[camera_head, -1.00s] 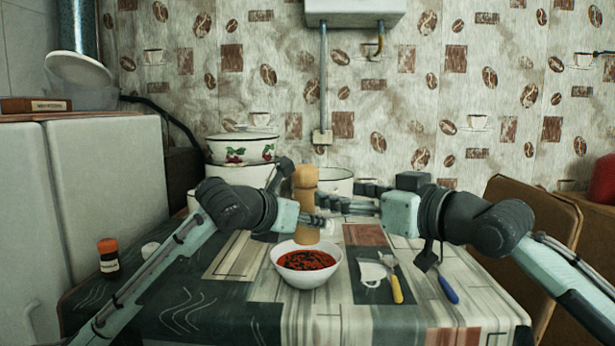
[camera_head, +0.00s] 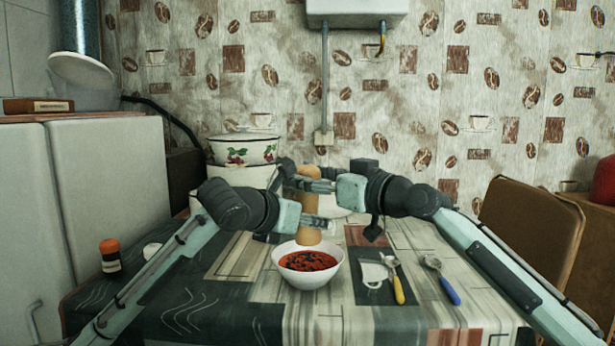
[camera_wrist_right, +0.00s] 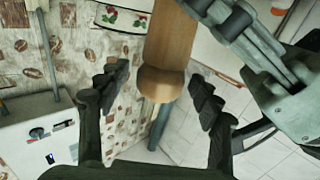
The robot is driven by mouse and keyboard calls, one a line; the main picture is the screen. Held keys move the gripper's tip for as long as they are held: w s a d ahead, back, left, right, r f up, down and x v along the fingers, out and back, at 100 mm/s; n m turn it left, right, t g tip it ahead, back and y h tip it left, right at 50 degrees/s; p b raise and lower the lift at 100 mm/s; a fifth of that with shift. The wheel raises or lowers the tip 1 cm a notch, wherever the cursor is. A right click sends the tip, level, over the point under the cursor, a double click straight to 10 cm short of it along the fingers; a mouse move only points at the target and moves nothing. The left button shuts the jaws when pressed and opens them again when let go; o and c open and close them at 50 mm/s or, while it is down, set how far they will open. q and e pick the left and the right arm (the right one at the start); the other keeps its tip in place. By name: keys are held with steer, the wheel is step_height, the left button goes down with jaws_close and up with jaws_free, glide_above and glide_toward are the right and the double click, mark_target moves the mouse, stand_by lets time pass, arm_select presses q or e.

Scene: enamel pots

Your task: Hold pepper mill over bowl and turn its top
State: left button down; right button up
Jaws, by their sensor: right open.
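The wooden pepper mill (camera_head: 308,236) is upright at the back rim of the white bowl (camera_head: 309,277), which holds red food with dark bits. I cannot tell whether its base hangs over the bowl or is behind it. My left gripper (camera_head: 318,221) is shut on the mill's body, and its fingers partly cover it. My right gripper (camera_head: 310,186) is open at the mill's upper part. In the right wrist view, the mill's rounded top (camera_wrist_right: 161,84) lies between the spread fingers of my right gripper (camera_wrist_right: 160,88), with gaps on both sides.
A spoon with a yellow handle (camera_head: 398,290) and one with a blue handle (camera_head: 449,291) lie right of the bowl. An orange-lidded jar (camera_head: 110,256) stands at the left. Enamel pots (camera_head: 242,149) are behind the arms. A chair (camera_head: 533,228) is at the right.

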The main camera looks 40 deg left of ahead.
steer(key=shift+w+a, duration=0.1)
steer(key=shift+a, duration=0.3)
steer(key=shift+c, duration=0.3)
steer(key=c, duration=1.1)
steer(key=shift+f, duration=0.1)
steer(key=shift+f+m+t, duration=0.1)
steer(key=shift+m+t, duration=0.3)
steer(key=shift+t, duration=0.2)
steer(key=shift+s+a+m+t+h, duration=0.15)
steer(key=shift+m+t+h, duration=0.2)
steer(key=shift+t, duration=0.2)
steer(key=shift+s+a+m+t+h, duration=0.15)
steer(key=shift+m+t+h, duration=0.1)
steer(key=shift+m+t, duration=0.25)
steer(key=shift+m+t+h, duration=0.6)
steer(key=shift+m+t, duration=0.15)
steer(key=shift+t, duration=0.3)
steer(key=shift+w+d+m+t, duration=0.1)
steer(key=shift+d+m+t, duration=0.15)
steer(key=shift+t, duration=0.35)
